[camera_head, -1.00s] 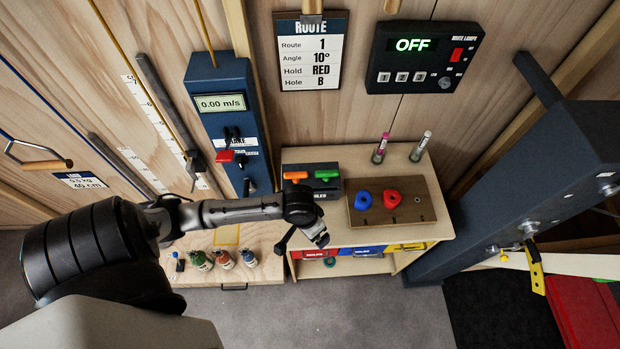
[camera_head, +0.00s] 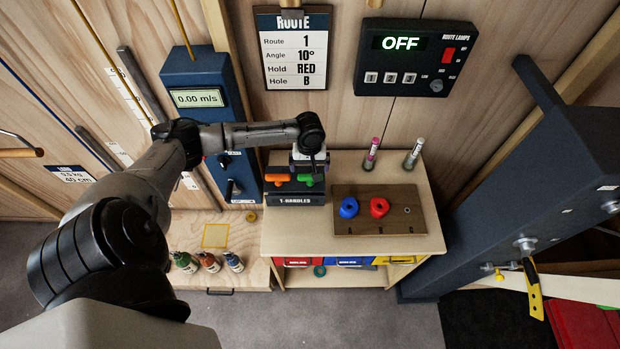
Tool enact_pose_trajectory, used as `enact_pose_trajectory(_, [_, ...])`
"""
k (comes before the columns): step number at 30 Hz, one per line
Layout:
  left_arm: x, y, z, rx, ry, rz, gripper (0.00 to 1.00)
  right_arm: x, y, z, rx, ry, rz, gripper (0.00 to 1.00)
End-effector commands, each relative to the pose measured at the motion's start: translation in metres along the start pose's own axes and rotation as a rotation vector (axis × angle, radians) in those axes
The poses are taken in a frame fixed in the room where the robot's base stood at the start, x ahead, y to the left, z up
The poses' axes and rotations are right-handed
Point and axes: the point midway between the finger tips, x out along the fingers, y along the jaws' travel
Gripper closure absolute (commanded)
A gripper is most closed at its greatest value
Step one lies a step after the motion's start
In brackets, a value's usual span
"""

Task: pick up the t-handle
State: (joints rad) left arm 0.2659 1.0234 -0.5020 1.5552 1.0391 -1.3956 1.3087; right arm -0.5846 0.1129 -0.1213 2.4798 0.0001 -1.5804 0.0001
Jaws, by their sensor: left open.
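An orange T-handle (camera_head: 277,178) and a green T-handle (camera_head: 306,180) stand side by side in the dark T-handles rack (camera_head: 295,199) on the wooden bench. My left gripper (camera_head: 308,172) points down just above the rack, over the green handle. Its jaws are open. It partly covers the back of the rack, and I cannot tell whether the fingers touch the green handle. My right gripper is not in view.
Right of the rack lies a wooden board (camera_head: 412,218) with a blue hold (camera_head: 348,207) and a red hold (camera_head: 379,207). Two markers (camera_head: 372,154) stand behind it. Several small bottles (camera_head: 208,262) stand on the lower bench. A large dark beam (camera_head: 530,190) borders the right.

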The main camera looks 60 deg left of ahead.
Motion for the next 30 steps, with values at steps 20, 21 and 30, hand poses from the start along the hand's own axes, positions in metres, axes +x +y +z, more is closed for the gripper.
enact_pose_trajectory(20, [0.063,0.002,0.001,0.001,-0.001,0.000,0.00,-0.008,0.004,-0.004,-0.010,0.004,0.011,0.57])
enact_pose_trajectory(21, [0.066,0.002,0.001,0.001,0.000,-0.001,0.00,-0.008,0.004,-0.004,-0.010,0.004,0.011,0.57])
enact_pose_trajectory(30, [0.072,0.002,0.001,0.003,0.001,0.000,0.00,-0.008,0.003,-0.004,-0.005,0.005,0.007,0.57])
